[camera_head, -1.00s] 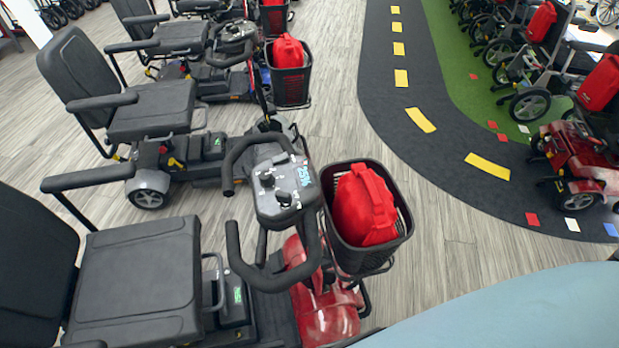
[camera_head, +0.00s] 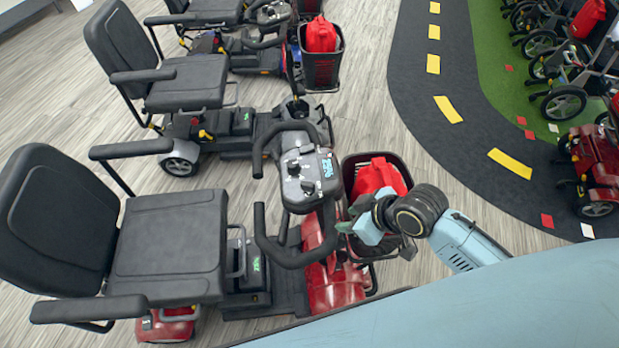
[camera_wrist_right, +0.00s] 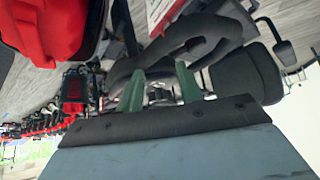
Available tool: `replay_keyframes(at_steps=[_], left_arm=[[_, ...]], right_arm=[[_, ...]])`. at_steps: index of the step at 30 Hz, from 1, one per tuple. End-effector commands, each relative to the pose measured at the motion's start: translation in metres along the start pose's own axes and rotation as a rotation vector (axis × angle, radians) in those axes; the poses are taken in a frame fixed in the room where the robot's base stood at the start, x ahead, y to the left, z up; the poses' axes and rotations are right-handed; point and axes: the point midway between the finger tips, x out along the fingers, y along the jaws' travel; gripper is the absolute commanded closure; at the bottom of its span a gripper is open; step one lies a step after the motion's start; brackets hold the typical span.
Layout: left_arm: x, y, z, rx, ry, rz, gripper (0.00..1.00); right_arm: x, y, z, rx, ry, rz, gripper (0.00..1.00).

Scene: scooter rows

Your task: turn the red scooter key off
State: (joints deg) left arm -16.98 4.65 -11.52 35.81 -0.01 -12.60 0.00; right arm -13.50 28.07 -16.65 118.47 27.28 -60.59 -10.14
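The red scooter (camera_head: 330,285) stands nearest in the head view, its grey control console (camera_head: 310,178) tilted toward its black seat. Small dark knobs (camera_head: 293,168) show on the console; I cannot tell which one is the key or how it is turned. My right gripper (camera_head: 346,228) is beside the lower right of the console, in front of the basket and apart from the knobs. In the right wrist view its two green fingers (camera_wrist_right: 159,82) are spread with nothing held between them. The console face is not clear there. My left gripper is out of view.
The black handlebar loop (camera_head: 290,250) curves below the console, close to my right gripper. A black basket (camera_head: 350,170) with a red bag (camera_head: 377,177) sits right behind the gripper. More scooters stand farther back.

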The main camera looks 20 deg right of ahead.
Motion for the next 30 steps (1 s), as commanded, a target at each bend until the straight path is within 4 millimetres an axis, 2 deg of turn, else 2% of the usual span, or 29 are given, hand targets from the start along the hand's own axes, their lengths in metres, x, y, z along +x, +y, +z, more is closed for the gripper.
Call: replay_keyframes(at_steps=[1, 6, 10, 14, 19, 30], left_arm=[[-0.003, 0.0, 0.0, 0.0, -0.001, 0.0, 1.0], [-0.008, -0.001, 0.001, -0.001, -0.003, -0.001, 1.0], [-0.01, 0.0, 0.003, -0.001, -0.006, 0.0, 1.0], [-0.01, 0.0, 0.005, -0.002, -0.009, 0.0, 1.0], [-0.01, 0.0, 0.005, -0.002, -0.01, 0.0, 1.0], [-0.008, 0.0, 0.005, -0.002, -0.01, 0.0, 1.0]], right_arm=[[-0.008, 0.01, -0.017, -0.056, 0.035, -0.014, 0.64], [-0.032, 0.028, -0.057, -0.184, 0.128, -0.076, 0.64], [-0.044, 0.035, -0.073, -0.23, 0.165, -0.104, 0.64], [-0.044, 0.037, -0.079, -0.243, 0.18, -0.114, 0.64], [-0.021, 0.033, -0.084, -0.24, 0.183, -0.116, 0.64], [0.053, 0.023, -0.095, -0.24, 0.18, -0.115, 0.64]])
